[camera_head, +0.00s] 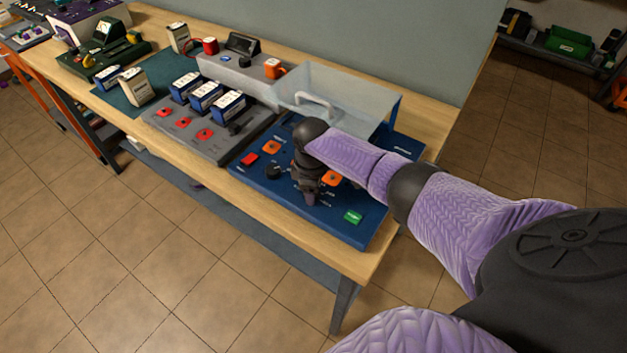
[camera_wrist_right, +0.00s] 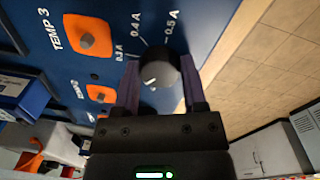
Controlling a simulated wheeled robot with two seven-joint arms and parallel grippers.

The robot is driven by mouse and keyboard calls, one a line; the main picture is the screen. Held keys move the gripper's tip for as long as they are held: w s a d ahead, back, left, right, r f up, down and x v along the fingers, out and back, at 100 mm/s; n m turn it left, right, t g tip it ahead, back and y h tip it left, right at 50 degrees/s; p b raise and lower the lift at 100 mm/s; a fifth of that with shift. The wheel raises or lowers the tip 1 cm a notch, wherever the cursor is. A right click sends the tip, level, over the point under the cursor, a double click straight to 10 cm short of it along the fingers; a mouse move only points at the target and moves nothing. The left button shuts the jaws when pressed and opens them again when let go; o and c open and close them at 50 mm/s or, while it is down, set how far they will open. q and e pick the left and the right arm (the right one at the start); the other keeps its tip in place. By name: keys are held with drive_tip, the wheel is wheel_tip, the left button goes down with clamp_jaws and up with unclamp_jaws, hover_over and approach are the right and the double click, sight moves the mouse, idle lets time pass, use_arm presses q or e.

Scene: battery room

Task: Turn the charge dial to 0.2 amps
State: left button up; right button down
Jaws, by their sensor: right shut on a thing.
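The charge dial (camera_wrist_right: 158,70) is a round black knob with a short white mark, on the blue panel (camera_wrist_right: 205,25). In the wrist view, labels 0.3 A, 0.4 A and 0.5 A are printed around it; a 0.2 label is not readable. The white mark is on the dial's lower-left part in that view. My right gripper (camera_wrist_right: 158,85) is shut on the dial, one finger on each side. In the head view my right gripper (camera_head: 310,197) points down at the blue panel (camera_head: 362,234) and hides the dial. My left gripper is not in view.
The blue panel also carries a black knob (camera_head: 273,172), a red switch (camera_head: 250,159), orange knobs (camera_head: 271,147) and a green switch (camera_head: 353,216). A clear raised cover (camera_head: 350,95) stands behind. A grey charger (camera_head: 215,150) with blue batteries is to the left.

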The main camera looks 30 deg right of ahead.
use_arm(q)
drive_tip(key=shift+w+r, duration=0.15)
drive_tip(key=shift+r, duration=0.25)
use_arm(e)
drive_tip(key=shift+r+m, duration=0.1)
drive_tip(key=shift+m, duration=0.5)
use_arm(q)
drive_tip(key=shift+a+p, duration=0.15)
drive_tip(key=shift+p, duration=0.15)
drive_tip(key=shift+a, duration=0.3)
use_arm(e)
drive_tip(key=shift+c, duration=0.7)
unclamp_jaws()
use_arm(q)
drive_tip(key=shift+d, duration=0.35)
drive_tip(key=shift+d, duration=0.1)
